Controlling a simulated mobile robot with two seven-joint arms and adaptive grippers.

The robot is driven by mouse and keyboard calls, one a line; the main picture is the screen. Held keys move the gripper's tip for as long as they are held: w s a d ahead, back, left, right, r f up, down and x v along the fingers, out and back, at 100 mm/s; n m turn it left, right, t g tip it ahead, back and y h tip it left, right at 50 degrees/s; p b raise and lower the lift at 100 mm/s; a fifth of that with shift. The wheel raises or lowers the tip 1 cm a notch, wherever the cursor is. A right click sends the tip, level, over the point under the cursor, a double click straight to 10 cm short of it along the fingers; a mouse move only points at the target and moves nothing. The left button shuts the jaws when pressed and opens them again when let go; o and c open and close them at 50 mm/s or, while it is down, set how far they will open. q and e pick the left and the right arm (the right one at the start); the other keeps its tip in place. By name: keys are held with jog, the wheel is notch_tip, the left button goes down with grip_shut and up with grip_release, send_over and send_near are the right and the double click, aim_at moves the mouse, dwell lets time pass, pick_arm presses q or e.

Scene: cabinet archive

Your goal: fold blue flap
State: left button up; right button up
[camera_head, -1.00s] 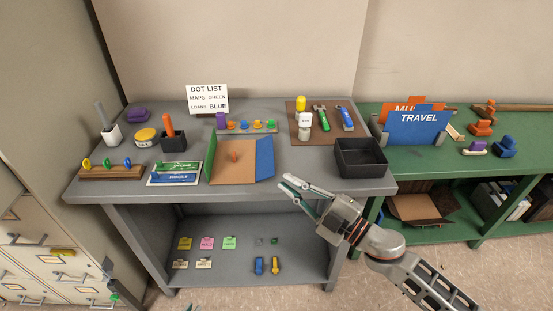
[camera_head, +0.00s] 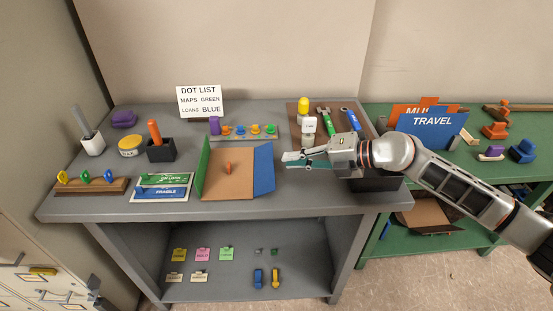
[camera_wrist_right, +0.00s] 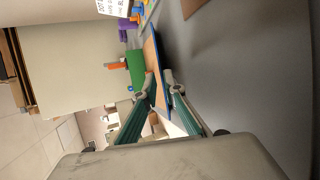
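The cardboard folder (camera_head: 232,183) lies on the grey table with a small orange peg (camera_head: 228,168) on its base. Its green flap (camera_head: 203,165) stands up at the left. The blue flap (camera_head: 264,167) slopes outward at the right side. My right gripper (camera_head: 286,160) is just right of the blue flap, low over the table, with its fingers parted and nothing held. In the right wrist view the blue flap (camera_wrist_right: 156,48) shows as a thin edge ahead of the open fingertips (camera_wrist_right: 157,78). I cannot tell whether they touch. My left gripper is out of view.
A black tray (camera_head: 375,183) lies partly under my right arm. The green and blue cards (camera_head: 162,187) lie left of the folder. A strip of coloured pegs (camera_head: 243,133) stands behind it. The tabletop in front of my right gripper is clear.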

aim_at(277, 170)
jog(key=x, duration=0.4)
jog(key=shift+x, duration=0.75)
grip_shut()
